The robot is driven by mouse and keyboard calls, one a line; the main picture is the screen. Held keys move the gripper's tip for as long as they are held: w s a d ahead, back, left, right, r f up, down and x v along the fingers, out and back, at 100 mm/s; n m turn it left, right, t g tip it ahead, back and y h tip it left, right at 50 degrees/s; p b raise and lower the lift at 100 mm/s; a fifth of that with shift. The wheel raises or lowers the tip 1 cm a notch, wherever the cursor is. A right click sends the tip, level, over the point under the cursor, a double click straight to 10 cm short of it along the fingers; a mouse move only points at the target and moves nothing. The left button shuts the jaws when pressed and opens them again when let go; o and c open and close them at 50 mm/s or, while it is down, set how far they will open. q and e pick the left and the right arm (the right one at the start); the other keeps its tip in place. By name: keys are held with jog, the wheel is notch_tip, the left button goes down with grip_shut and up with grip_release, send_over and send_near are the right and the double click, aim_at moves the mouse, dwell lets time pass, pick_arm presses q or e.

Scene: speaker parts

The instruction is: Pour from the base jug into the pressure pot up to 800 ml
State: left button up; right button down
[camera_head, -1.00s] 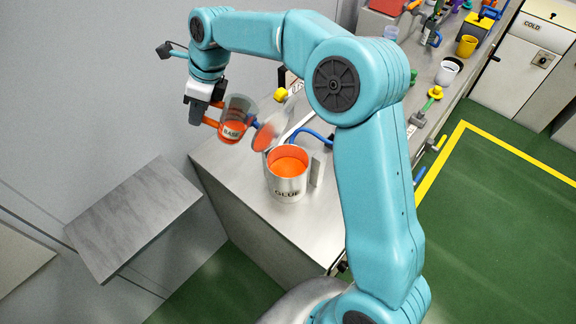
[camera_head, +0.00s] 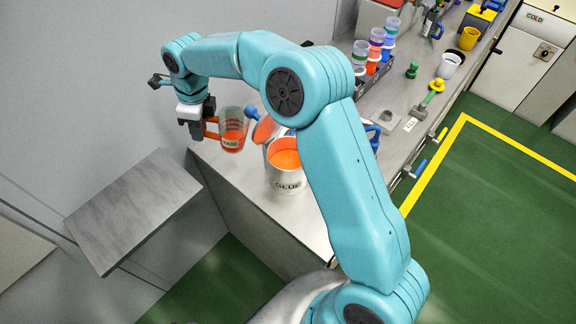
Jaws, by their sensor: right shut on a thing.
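The base jug (camera_head: 232,139) is a clear jug with a "BASE" label, an orange handle and orange liquid in its lower part. My right gripper (camera_head: 209,127) is shut on its handle and holds it nearly upright, to the left of the pot. The pressure pot (camera_head: 287,181) is a pale metal pot marked "GLUE" on the bench's near end. Its lid (camera_head: 264,131) stands open at the left rim, and orange liquid shows inside. My arm hides the pot's right side. No volume mark is legible. My left gripper is not in view.
The steel bench (camera_head: 240,182) runs to the upper right. A grey side shelf (camera_head: 132,210) is empty.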

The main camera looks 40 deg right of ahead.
notch_tip(320, 180, up, 5)
jog(key=shift+f+p, duration=0.15)
jog(key=shift+p, duration=0.5)
jog(key=shift+r, duration=0.65)
jog(key=shift+s, duration=0.1)
